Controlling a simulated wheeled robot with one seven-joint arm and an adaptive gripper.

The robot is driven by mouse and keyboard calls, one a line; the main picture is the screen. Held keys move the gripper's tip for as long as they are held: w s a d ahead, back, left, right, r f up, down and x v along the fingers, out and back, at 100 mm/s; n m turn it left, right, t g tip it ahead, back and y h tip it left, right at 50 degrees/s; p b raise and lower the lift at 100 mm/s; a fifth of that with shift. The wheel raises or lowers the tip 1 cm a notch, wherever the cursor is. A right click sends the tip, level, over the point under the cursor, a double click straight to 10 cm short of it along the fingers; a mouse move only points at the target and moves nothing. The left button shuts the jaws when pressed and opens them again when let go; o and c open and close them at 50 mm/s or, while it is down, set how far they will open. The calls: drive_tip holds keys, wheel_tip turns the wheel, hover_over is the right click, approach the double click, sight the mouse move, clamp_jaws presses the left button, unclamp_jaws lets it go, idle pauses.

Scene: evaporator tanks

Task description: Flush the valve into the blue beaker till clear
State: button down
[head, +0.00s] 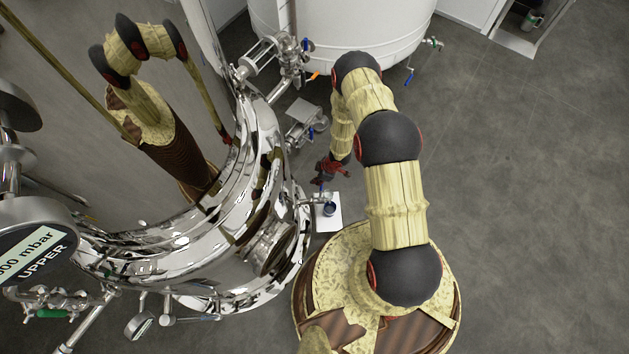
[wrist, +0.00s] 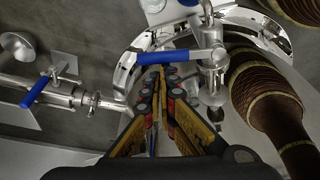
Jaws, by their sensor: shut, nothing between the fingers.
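The blue beaker (head: 329,209) stands on a small white stand beside the polished tank. A sampling valve (head: 318,198) juts from the tank side by the beaker, and its blue lever (wrist: 180,57) lies across the wrist view, joined to the metal valve body (wrist: 213,62) on the right. My gripper (head: 327,175) is just above the valve and beaker in the head view. In the wrist view my gripper (wrist: 160,74) is shut and empty, its tips close to the lever's free left part; I cannot tell whether they touch. The valve outlet and any flow are hidden.
The polished tank (head: 262,165) is close on the left. Another pipe valve with a blue handle (wrist: 35,92) is at the left in the wrist view. A white tank (head: 340,25) stands at the back. The grey floor (head: 530,200) at the right is clear.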

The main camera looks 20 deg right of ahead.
drive_tip(key=d+m, duration=0.1)
drive_tip(key=s+d+m+t, duration=0.1)
drive_tip(key=m, duration=0.1)
drive_tip(key=shift+d+m+h, duration=0.15)
drive_tip(key=shift+m+h, duration=0.15)
drive_tip(key=s+d+m, duration=0.1)
drive_tip(key=d+m, duration=0.1)
drive_tip(key=shift+s+m+h, duration=0.2)
drive_tip(key=shift+m+h, duration=0.2)
drive_tip(key=shift+s, duration=0.1)
idle(0.4)
